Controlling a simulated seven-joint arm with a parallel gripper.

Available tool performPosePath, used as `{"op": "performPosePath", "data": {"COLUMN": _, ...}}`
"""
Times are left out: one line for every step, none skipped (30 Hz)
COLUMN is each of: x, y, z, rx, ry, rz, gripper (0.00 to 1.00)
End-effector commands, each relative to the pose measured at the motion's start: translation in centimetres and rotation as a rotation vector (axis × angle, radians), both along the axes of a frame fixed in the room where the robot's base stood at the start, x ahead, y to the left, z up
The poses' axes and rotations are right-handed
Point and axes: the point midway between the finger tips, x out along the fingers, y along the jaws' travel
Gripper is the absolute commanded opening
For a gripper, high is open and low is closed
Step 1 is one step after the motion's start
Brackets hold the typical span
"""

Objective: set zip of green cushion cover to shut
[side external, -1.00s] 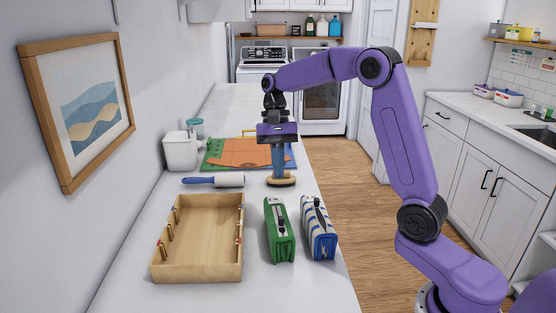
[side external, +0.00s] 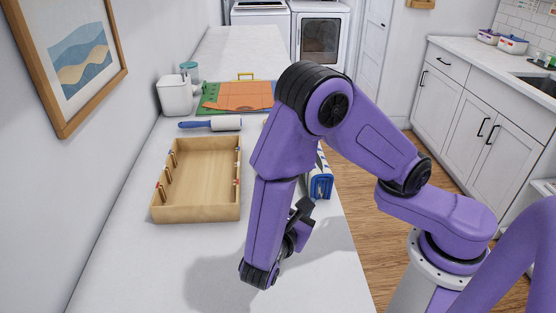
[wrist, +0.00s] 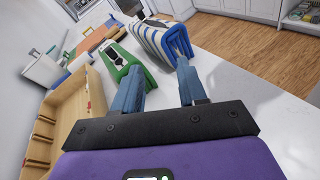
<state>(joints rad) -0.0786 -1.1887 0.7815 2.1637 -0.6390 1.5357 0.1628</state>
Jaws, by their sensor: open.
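The green cushion cover (wrist: 124,70) stands on the counter in the wrist view, just beyond my left finger. A dark zip piece (wrist: 113,56) shows on its pale-edged top; whether the zip is open or shut is too small to tell. My gripper (wrist: 160,68) is open, with nothing between its two blue fingers, and points towards the gap between the green cover and the striped one.
A blue-and-white striped cover (side external: 320,184) stands right of the green one. A wooden tray (side external: 197,216) lies left. A lint roller (side external: 225,124), a mat with an orange piece (side external: 238,94) and a white container (side external: 173,96) are farther back. The front counter is largely clear.

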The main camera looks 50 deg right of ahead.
Motion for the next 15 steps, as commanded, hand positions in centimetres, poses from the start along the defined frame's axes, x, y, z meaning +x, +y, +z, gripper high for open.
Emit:
{"op": "performPosePath", "data": {"x": -0.5, "y": 0.6, "z": 0.0, "rx": -0.08, "ry": 0.035, "rz": 0.142, "gripper": 0.41}}
{"op": "performPosePath", "data": {"x": -0.6, "y": 1.0, "z": 0.1, "rx": -0.12, "ry": 0.052, "rz": 0.214, "gripper": 0.41}}
{"op": "performPosePath", "data": {"x": -0.7, "y": 1.4, "z": 0.1, "rx": -0.17, "ry": 0.072, "rz": 0.298, "gripper": 0.41}}
{"op": "performPosePath", "data": {"x": -0.8, "y": 1.8, "z": 0.2, "rx": -0.203, "ry": 0.083, "rz": 0.355, "gripper": 0.41}}
{"op": "performPosePath", "data": {"x": -0.9, "y": 2.1, "z": 0.2, "rx": -0.233, "ry": 0.094, "rz": 0.403, "gripper": 0.41}}
{"op": "performPosePath", "data": {"x": -1.0, "y": 2.4, "z": 0.3, "rx": -0.264, "ry": 0.105, "rz": 0.454, "gripper": 0.41}}
{"op": "performPosePath", "data": {"x": -1.1, "y": 2.6, "z": 0.3, "rx": -0.284, "ry": 0.11, "rz": 0.487, "gripper": 0.41}}
{"op": "performPosePath", "data": {"x": -1.1, "y": 2.8, "z": 0.3, "rx": -0.3, "ry": 0.116, "rz": 0.51, "gripper": 0.41}}
{"op": "performPosePath", "data": {"x": -1.1, "y": 2.9, "z": 0.3, "rx": -0.315, "ry": 0.12, "rz": 0.533, "gripper": 0.41}}
{"op": "performPosePath", "data": {"x": -1.1, "y": 3.0, "z": 0.3, "rx": -0.322, "ry": 0.123, "rz": 0.543, "gripper": 0.41}}
{"op": "performPosePath", "data": {"x": -1.0, "y": 3.0, "z": 0.3, "rx": -0.326, "ry": 0.123, "rz": 0.549, "gripper": 0.41}}
{"op": "performPosePath", "data": {"x": -0.9, "y": 2.8, "z": 0.4, "rx": -0.328, "ry": 0.125, "rz": 0.552, "gripper": 0.41}}
{"op": "performPosePath", "data": {"x": -0.7, "y": 2.7, "z": 0.4, "rx": -0.328, "ry": 0.125, "rz": 0.552, "gripper": 0.41}}
{"op": "performPosePath", "data": {"x": -0.4, "y": 2.5, "z": 0.4, "rx": -0.328, "ry": 0.124, "rz": 0.551, "gripper": 0.41}}
{"op": "performPosePath", "data": {"x": -0.1, "y": 2.2, "z": 0.4, "rx": -0.327, "ry": 0.124, "rz": 0.548, "gripper": 0.41}}
